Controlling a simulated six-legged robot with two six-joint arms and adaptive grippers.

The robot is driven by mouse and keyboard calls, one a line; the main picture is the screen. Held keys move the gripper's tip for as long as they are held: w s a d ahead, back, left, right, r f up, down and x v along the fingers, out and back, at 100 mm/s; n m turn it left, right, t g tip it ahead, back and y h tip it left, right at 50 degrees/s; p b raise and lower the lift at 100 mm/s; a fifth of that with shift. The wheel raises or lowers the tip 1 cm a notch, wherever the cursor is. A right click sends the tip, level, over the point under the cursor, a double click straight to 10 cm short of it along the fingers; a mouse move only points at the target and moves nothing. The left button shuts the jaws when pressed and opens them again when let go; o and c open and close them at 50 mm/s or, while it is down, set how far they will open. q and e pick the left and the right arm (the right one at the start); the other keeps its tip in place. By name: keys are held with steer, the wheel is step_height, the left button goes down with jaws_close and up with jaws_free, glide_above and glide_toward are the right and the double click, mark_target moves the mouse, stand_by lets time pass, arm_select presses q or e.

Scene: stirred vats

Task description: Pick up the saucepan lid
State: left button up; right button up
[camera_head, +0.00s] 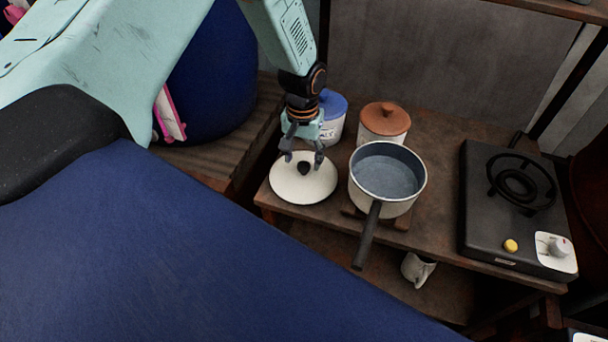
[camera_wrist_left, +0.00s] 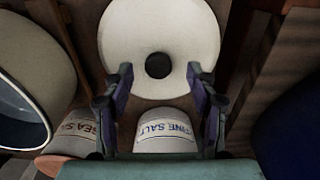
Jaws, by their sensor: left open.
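The saucepan lid (camera_head: 290,186) is a cream disc with a dark round knob (camera_head: 304,168), lying flat on the left end of the wooden table. It also fills the top of the left wrist view (camera_wrist_left: 160,22), with its knob (camera_wrist_left: 159,65) in the middle. My left gripper (camera_head: 303,158) points down over the lid, open, with its fingertips on either side of the knob. In the left wrist view the fingers (camera_wrist_left: 159,72) stand apart with the knob between them in the picture; I cannot tell the exact height gap. My right gripper is not in view.
The saucepan (camera_head: 388,178) stands right of the lid, its dark handle (camera_head: 367,236) jutting toward the front. A blue-lidded salt jar (camera_head: 333,106) and an orange-lidded jar (camera_head: 384,121) stand behind. A black stove (camera_head: 513,205) is at the right. A mug (camera_head: 416,269) sits below.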

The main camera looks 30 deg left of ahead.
mark_target(305, 165)
arm_select(q)
steer(key=f, duration=0.2)
steer(key=shift+w+d+f, duration=0.15)
steer(key=shift+d+f, duration=0.15)
steer(key=shift+a+f, duration=0.15)
steer(key=shift+f, duration=0.2)
steer(key=shift+a, duration=0.3)
steer(key=shift+d, duration=0.35)
steer(key=shift+c, duration=1.3)
steer(key=shift+a, duration=0.25)
steer(key=c, duration=0.6)
steer(key=shift+d, duration=0.2)
jaws_close()
